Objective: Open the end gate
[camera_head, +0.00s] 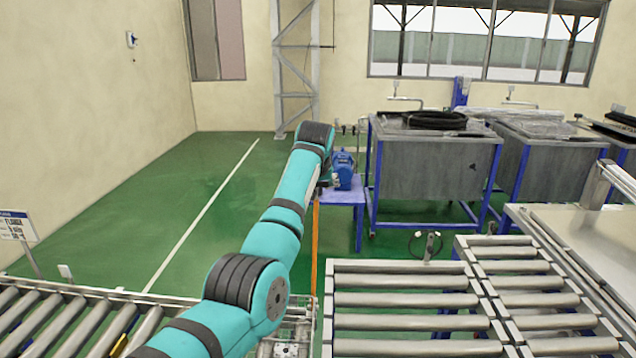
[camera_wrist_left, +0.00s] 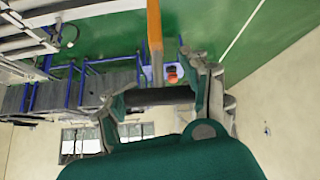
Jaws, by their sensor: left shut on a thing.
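An orange bar (camera_head: 316,245), which looks like the end gate, stands upright beside the gap between the roller conveyors. Its upper end is behind my left arm. It also shows in the left wrist view (camera_wrist_left: 155,28), running down to a dark crossbar (camera_wrist_left: 158,97). My left gripper (camera_wrist_left: 163,90) has its fingers on both sides of this crossbar and is shut on it. In the head view my arm hides these fingers. My right gripper is in neither view.
Roller conveyors lie at the front left (camera_head: 60,300) and front right (camera_head: 405,300). A blue stand (camera_head: 345,190) with a blue motor (camera_head: 343,170) is behind the bar. Grey tanks (camera_head: 430,170) stand at the back right. Green floor (camera_head: 170,210) is free at the left.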

